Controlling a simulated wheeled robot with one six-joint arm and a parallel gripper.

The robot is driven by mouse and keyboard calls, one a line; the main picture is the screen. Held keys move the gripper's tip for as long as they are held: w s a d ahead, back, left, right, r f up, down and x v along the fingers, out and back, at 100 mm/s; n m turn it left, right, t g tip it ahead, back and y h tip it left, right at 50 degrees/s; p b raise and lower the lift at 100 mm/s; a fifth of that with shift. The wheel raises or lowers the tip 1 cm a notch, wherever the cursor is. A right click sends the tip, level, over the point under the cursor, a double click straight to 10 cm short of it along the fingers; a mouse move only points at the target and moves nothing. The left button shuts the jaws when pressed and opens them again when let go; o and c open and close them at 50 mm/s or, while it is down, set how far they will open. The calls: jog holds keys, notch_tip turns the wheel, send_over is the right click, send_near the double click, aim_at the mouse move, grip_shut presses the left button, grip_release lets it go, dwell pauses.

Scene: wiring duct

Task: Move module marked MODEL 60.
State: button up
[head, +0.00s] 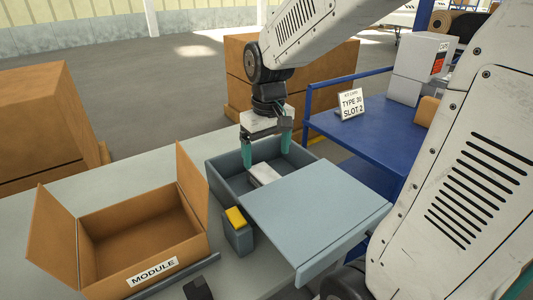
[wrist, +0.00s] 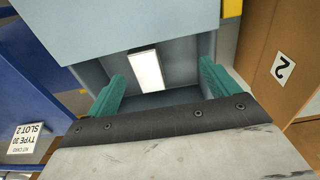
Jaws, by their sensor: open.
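A white block (head: 264,173) lies in a grey bin (head: 222,178) on the table. It also shows in the wrist view (wrist: 147,70), partly under the bin's grey-blue cover. No MODEL 60 marking is readable on it. My gripper (head: 267,152) is open and points down into the bin, above the block. In the wrist view my gripper's green fingers (wrist: 161,88) stand apart on either side of the block's line, with nothing between them. I cannot tell how far the fingertips are above the block. An open cardboard box (head: 150,270) labelled MODULE stands empty at the left.
The grey-blue cover (head: 315,205) spans the bin's near right part. A grey piece with a yellow top (head: 238,230) stands between bin and box. A blue cart (head: 375,135) carries a card (head: 351,105) reading TYPE 30, SLOT 2. Large cartons (head: 35,125) stand behind.

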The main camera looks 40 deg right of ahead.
send_over(266, 174)
notch_tip(266, 174, down, 7)
jog(key=shift+r, duration=0.1)
jog(key=shift+f, duration=3.95)
